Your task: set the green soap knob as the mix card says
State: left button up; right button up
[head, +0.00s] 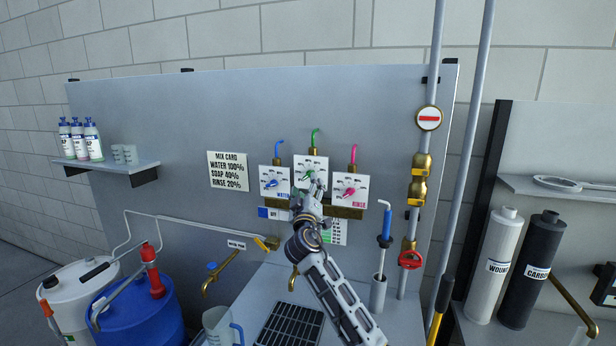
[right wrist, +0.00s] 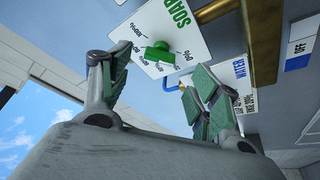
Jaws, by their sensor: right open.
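The mix card (head: 228,171) on the grey panel reads WATER 100%, SOAP 40%, RINSE 20%. The green soap knob (head: 309,174) sits on the middle white dial plate (head: 311,163), under a green pipe. My right gripper (head: 313,198) is just below and in front of this knob, partly covering its plate. In the right wrist view, the green knob (right wrist: 157,53) shows beyond the gap between the spread fingers of my right gripper (right wrist: 160,75), with nothing held. The knob appears apart from the fingers. I cannot read its exact setting. My left gripper is out of view.
The blue water knob (head: 271,184) is on the left plate and the pink rinse knob (head: 349,190) on the right plate, both close to my gripper. A brass bar (head: 343,211) runs beneath the plates. A blue-handled wand (head: 385,225) stands to the right.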

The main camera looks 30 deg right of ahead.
aim_at(308, 177)
jog(key=shift+p+x, duration=0.8)
jog(key=shift+x, duration=2.15)
jog(key=shift+c, duration=0.4)
jog(key=c, duration=1)
